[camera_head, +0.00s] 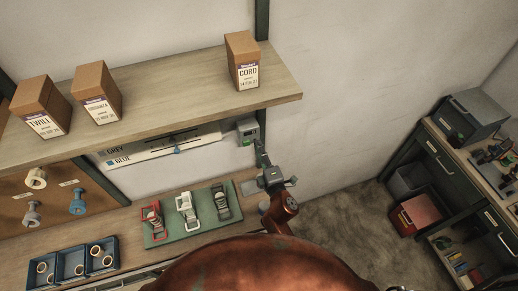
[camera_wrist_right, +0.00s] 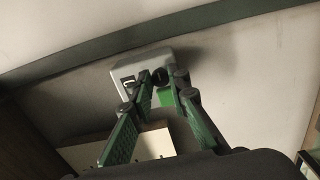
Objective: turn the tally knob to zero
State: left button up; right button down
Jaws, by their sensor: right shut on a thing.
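The grey tally box (camera_head: 247,126) is on the wall under the right end of the shelf. In the right wrist view the box (camera_wrist_right: 140,69) shows a small white-framed window (camera_wrist_right: 128,82), too small to read, and a green patch (camera_wrist_right: 167,97). Its dark knob (camera_wrist_right: 160,76) lies between the fingertips. My right gripper (camera_head: 260,147) reaches up to the front of the box; its fingers (camera_wrist_right: 162,80) are shut on the knob and partly hide it. How far the knob is turned cannot be told. My left gripper is not in view.
The shelf (camera_head: 170,103) with several cardboard boxes overhangs the tally. A GREY/BLUE strip (camera_head: 165,148) is left of it. Below, a green mat (camera_head: 160,237) holds several buckled pieces, with blue trays (camera_head: 70,265) farther left. Open floor lies to the right.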

dwell(0.3)
jog(key=c, duration=1.8)
grip_release()
jog(key=shift+c, duration=0.2)
jog(key=v, duration=1.2)
